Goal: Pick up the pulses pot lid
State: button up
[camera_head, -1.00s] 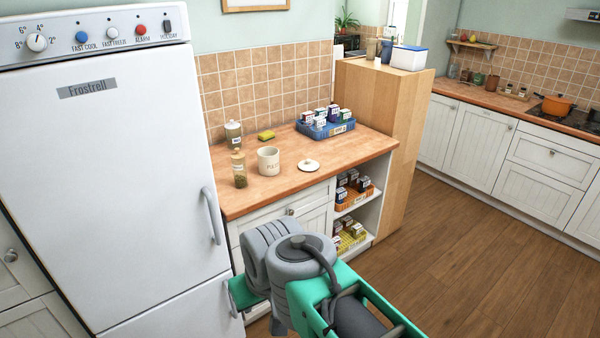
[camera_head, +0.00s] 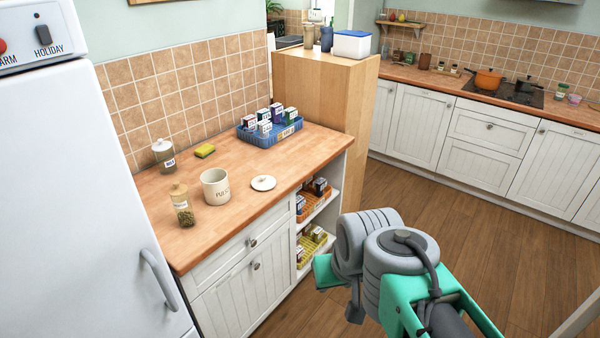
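The pulses pot (camera_head: 216,186) is a cream open mug-like pot with lettering on its front, standing upright on the wooden counter. A round white lid with a small knob (camera_head: 263,183) lies flat on the counter just to the right of the pot, apart from it. My arm, with grey joints and green links, is at the lower right in front of the counter, well short of the lid. My gripper's fingertips cannot be made out in the head view.
A blue crate of small boxes (camera_head: 245,133) is behind the lid. The fridge (camera_head: 95,220) bounds the counter's left; wooden floor is clear at right.

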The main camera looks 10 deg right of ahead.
aim_at(262, 182)
jog(key=z, duration=0.1)
jog(key=i, duration=0.75)
jog(key=u, duration=0.85)
jog(key=i, duration=0.5)
jog(key=u, duration=0.55)
